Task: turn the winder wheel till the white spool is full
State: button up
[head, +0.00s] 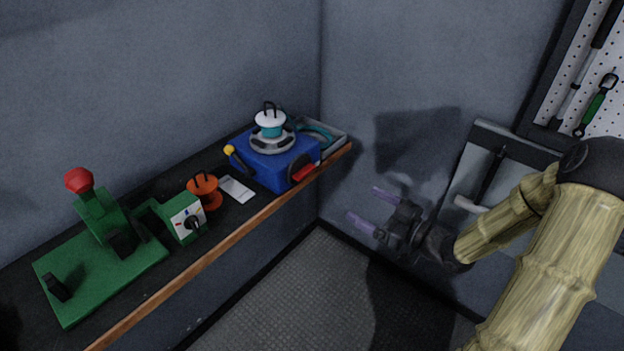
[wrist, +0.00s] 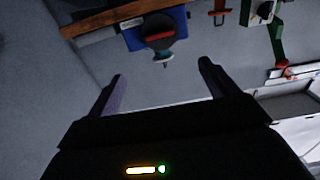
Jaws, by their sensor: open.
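The winder (head: 275,160) is a blue box at the far right end of the wall shelf, with a yellow-knobbed lever (head: 230,150) on its left. A dark wheel (head: 299,165) and a red part (head: 305,172) show on its front side. The spool (head: 270,123), white on top with a teal band, sits upright on a grey round holder on the box. My gripper (head: 368,209) is open and empty, right of the shelf and apart from the winder. In the wrist view, the winder (wrist: 155,32) lies beyond my open fingertips (wrist: 160,72), and its spool is partly out of clear sight.
A green press (head: 105,240) with a red knob stands on the shelf's left. An orange spool (head: 204,190) and a white card (head: 237,189) lie between. A grey tray (head: 335,138) is behind the winder. Tools hang on the right wall. Floor between is clear.

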aim_at(308, 173)
dwell(0.3)
jog(key=p+x, duration=0.1)
jog(key=x, duration=1.6)
jog(key=shift+w+a+r+p, duration=0.1)
jog(key=shift+w+a+p, duration=0.1)
jog(key=shift+p, duration=0.2)
jog(key=c, duration=1)
